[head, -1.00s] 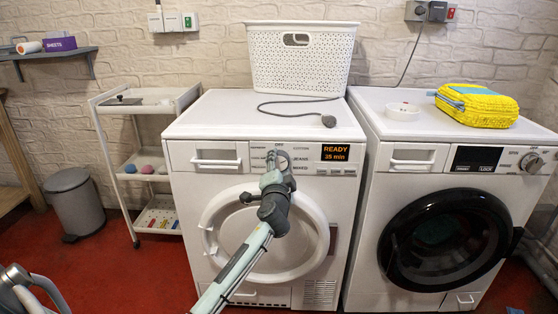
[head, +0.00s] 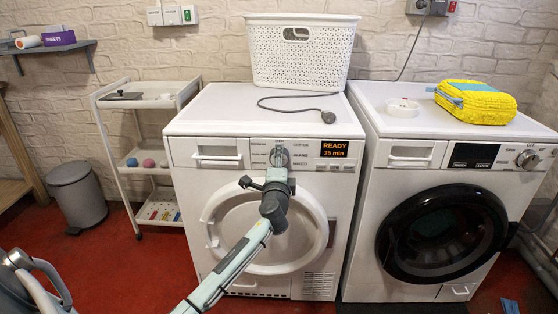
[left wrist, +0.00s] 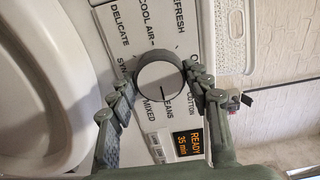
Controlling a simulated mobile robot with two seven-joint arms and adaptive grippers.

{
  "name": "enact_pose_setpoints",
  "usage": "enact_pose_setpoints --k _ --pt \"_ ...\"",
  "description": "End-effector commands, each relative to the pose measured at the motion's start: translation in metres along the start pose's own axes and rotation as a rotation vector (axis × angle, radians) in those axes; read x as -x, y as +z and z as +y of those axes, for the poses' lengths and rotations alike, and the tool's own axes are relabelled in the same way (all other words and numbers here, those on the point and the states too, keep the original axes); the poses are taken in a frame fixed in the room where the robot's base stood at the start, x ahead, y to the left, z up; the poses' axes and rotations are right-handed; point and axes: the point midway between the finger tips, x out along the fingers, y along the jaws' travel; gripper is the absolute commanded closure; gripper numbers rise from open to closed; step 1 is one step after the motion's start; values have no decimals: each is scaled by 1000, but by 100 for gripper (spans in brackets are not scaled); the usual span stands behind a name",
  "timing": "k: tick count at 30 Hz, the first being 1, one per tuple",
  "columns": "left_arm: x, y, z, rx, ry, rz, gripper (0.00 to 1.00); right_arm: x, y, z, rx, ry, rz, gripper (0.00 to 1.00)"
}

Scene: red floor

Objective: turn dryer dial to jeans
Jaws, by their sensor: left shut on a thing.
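The dryer (head: 265,265) is white, with a round door and a control panel on top. Its dial (head: 279,156) is a round knob at the panel's middle, partly covered by my gripper in the head view. In the left wrist view the dial (left wrist: 160,85) sits between the two fingers of my left gripper (left wrist: 160,92), which is shut on its sides. A dark line on the dial face runs downward there, toward the JEANS label (left wrist: 172,110) and close to MIXED. My right gripper is not in view.
The dryer display (head: 334,149) reads READY, 35 min. A white basket (head: 300,65) and a corded plug lie on top. A trolley (head: 150,165) and bin (head: 77,198) are on the left.

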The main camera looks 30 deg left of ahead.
Motion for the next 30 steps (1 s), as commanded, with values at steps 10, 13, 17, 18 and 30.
enact_pose_setpoints --k 10,13,17,18,30 --pt "0 0 1 -1 2 0 49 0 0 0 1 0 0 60" --pt "0 0 1 -1 2 0 37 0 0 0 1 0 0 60" --pt "0 0 1 0 1 0 30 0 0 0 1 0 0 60" --pt "0 0 1 0 1 0 30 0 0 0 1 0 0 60" --pt "26 0 2 1 2 2 30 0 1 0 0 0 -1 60"
